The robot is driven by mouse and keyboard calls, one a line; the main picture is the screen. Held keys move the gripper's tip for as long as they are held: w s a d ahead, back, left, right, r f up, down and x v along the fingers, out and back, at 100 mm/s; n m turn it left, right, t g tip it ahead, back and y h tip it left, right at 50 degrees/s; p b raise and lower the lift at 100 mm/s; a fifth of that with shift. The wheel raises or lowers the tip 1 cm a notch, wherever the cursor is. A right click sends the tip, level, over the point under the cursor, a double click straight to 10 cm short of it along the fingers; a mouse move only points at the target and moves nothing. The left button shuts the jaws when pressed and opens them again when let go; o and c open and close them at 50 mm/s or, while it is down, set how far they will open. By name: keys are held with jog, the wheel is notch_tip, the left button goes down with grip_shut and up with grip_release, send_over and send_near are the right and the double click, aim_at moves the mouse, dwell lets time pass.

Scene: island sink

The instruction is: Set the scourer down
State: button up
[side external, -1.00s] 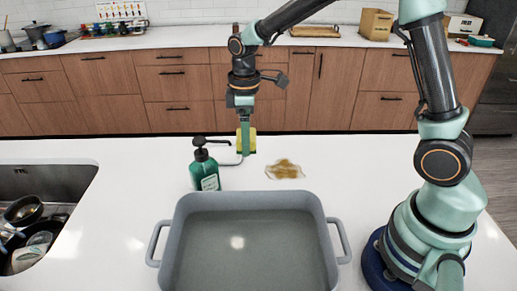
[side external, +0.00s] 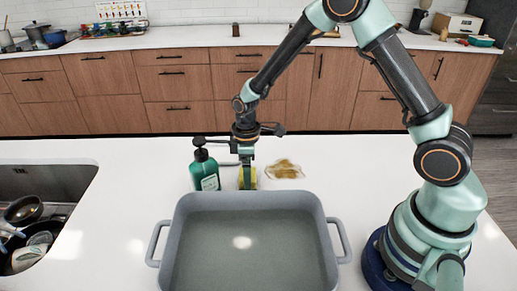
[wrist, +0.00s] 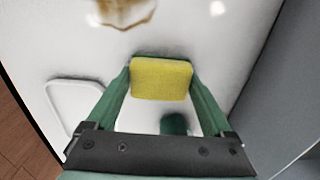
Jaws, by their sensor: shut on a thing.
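The scourer (wrist: 161,79) is a yellow sponge block with a dark green edge. In the wrist view it sits between the two green fingers of my gripper (wrist: 160,88), which is shut on it. In the side view my gripper (side external: 246,178) points down behind the grey basin, and part of the yellow scourer (side external: 252,180) shows beside the finger, low at the counter. I cannot tell whether its underside touches the white counter (side external: 340,165).
A green pump bottle (side external: 206,170) stands close left of my gripper. A brown stain (side external: 284,169) lies to the right. The grey basin (side external: 170,245) of water is in front. A white dish (wrist: 75,98) lies beside the scourer. The sink (side external: 40,185) holds dishes at far left.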

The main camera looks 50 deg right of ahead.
jog(key=o, duration=1.1)
jog(key=shift+f, duration=0.1)
jog(key=shift+c, duration=0.2)
notch_tip(320, 180, up, 12)
jog(key=s+d+r+m+t, duration=0.2)
jog(key=s+r+m, duration=0.2)
jog(key=s+r, duration=0.2)
jog(key=s+d+r+m+t, duration=0.2)
jog(key=s+r+m+t, duration=0.1)
jog(key=s+r+m, duration=0.2)
jog(key=s+r, duration=0.1)
jog(key=s, duration=0.1)
jog(key=shift+s+r+t, duration=0.3)
jog(key=shift+r, duration=0.05)
